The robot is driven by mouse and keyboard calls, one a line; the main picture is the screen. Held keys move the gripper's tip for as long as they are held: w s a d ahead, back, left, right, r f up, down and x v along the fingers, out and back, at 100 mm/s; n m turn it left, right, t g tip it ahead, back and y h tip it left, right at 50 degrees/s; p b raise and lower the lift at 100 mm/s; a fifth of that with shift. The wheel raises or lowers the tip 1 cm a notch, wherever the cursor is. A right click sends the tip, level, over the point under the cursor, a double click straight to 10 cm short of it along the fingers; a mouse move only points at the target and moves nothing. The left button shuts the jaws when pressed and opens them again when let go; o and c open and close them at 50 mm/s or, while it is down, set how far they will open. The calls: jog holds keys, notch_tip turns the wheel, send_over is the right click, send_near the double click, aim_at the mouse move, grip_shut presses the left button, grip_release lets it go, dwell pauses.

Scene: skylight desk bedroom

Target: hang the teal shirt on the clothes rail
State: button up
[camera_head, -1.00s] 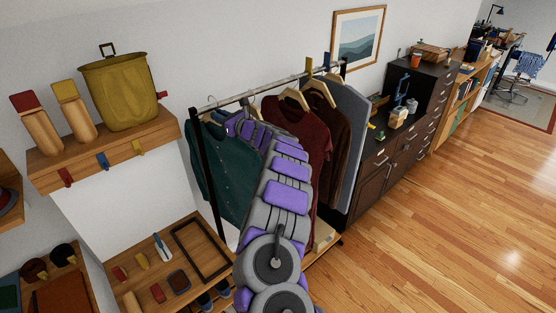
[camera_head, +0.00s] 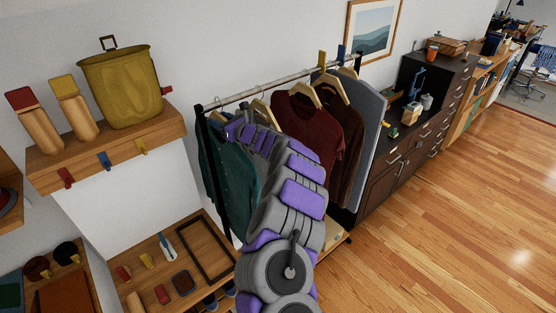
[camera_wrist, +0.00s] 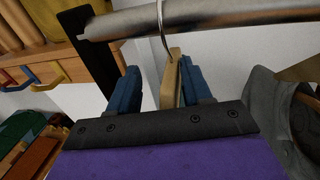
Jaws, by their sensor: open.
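The teal shirt (camera_head: 230,178) hangs at the left end of the clothes rail (camera_head: 262,88), beside the black end post. My arm covers part of its right side and top. In the wrist view, a wooden hanger (camera_wrist: 174,68) has its metal hook up against the rail (camera_wrist: 215,18); the top of the hook is cut off, so I cannot tell fully how it seats. My gripper (camera_wrist: 160,88) is open, with one blue finger on each side of the hanger's neck. In the head view my gripper (camera_head: 230,132) is at the shirt's collar, partly hidden.
A maroon shirt (camera_head: 308,130), a brown garment (camera_head: 352,130) and a grey garment (camera_head: 368,105) hang further right on the rail. A wooden shelf with an olive bag (camera_head: 122,88) is at the left. A dark cabinet (camera_head: 385,180) stands beyond the rail. Floor at right is clear.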

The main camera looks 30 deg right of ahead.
jog(key=shift+a+r, duration=0.3)
jog(key=shift+r, duration=0.55)
jog(key=shift+s+d+f, duration=0.3)
jog(key=shift+s+d, duration=0.15)
jog(key=f+b+v, duration=0.1)
jog(key=b+v, duration=0.1)
jog(key=v, duration=1.4)
jog(key=shift+s+d, duration=0.15)
jog(key=shift+d, duration=0.15)
jog(key=shift+f, duration=0.1)
